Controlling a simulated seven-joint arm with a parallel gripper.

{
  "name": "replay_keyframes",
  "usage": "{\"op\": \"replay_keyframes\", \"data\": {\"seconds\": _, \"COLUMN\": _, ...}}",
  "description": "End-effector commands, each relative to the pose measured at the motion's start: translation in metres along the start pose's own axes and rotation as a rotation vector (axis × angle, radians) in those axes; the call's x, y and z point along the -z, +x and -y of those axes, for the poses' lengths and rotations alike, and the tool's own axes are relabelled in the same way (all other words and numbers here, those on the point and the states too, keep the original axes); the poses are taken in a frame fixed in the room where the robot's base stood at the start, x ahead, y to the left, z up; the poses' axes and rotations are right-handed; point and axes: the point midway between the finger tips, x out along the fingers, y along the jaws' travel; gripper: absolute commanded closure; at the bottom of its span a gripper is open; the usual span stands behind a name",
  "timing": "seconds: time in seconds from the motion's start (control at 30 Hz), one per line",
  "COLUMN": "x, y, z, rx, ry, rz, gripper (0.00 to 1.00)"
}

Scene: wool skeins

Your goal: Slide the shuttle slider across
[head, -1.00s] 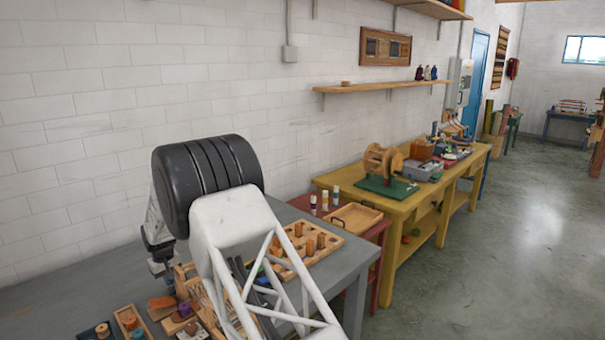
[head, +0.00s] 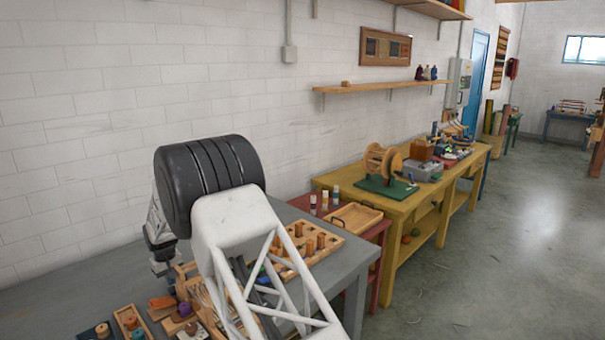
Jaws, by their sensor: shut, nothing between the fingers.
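My gripper (head: 163,266) hangs at the left of my arm in the head view, low over the grey table (head: 100,265). It is small and partly hidden by my arm, and it holds nothing that I can see. A wooden frame with pale strands (head: 200,294) lies just right of and below the gripper, partly covered by my arm. I cannot make out the shuttle slider for certain. I cannot tell whether the gripper touches anything.
A wooden peg board (head: 325,243) lies on the right of the grey table. Spools (head: 184,309) and a small wooden tray (head: 130,320) lie near the front. A red table with a wooden tray (head: 357,217) and a yellow bench (head: 405,208) stand beyond. The table's left part is clear.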

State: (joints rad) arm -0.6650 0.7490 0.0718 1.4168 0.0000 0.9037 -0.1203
Motion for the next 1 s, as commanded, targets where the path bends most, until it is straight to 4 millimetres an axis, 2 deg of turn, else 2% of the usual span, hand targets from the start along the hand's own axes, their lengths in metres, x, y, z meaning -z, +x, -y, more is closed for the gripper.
{"op": "replay_keyframes", "data": {"seconds": 0.73, "x": -0.0001, "y": 0.0000, "z": 0.0041, "rx": 0.000, "ry": 0.000, "rz": 0.000, "gripper": 1.00}}
{"op": "replay_keyframes", "data": {"seconds": 1.0, "x": 0.0000, "y": -0.0087, "z": 0.0041, "rx": 0.000, "ry": 0.000, "rz": 0.000, "gripper": 1.00}}
